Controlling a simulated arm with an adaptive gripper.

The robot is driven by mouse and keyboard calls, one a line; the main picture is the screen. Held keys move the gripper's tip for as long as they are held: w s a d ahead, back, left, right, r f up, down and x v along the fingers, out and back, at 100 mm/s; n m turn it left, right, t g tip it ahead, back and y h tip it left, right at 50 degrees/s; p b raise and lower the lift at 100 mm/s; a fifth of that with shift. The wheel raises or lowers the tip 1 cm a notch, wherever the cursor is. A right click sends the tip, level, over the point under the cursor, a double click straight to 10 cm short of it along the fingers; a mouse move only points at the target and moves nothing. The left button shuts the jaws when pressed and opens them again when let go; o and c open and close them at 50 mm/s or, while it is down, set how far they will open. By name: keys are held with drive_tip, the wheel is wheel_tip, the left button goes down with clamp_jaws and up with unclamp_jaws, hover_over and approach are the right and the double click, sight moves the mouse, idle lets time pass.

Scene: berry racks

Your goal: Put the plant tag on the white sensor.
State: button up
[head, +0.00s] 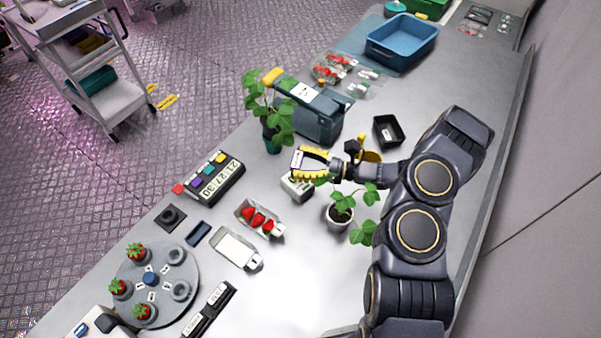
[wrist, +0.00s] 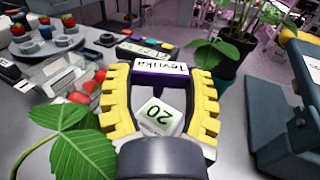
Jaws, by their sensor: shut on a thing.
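My gripper (head: 303,163) has yellow ribbed fingers, shut on the plant tag (wrist: 162,78). The tag is purple with a white label reading something like "Tevlika", and it spans between the fingertips. In the head view the tag (head: 297,159) shows as a small pale and purple piece at the fingertips. The white sensor (head: 296,187) stands on the table just below my gripper. In the wrist view the sensor (wrist: 160,116) shows between the fingers with "20" on its face, nearer the palm than the tag. The tag looks held above the table, apart from the sensor; the exact height is unclear.
A potted plant (head: 340,214) stands close by my gripper, its leaves near my arm. A taller plant (head: 272,138) and a blue-grey box (head: 318,122) stand behind.

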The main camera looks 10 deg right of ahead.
drive_tip(key=shift+f, duration=2.1)
drive_tip(key=shift+f, duration=0.15)
drive_tip(key=o, duration=0.8)
drive_tip(key=shift+o, duration=0.2)
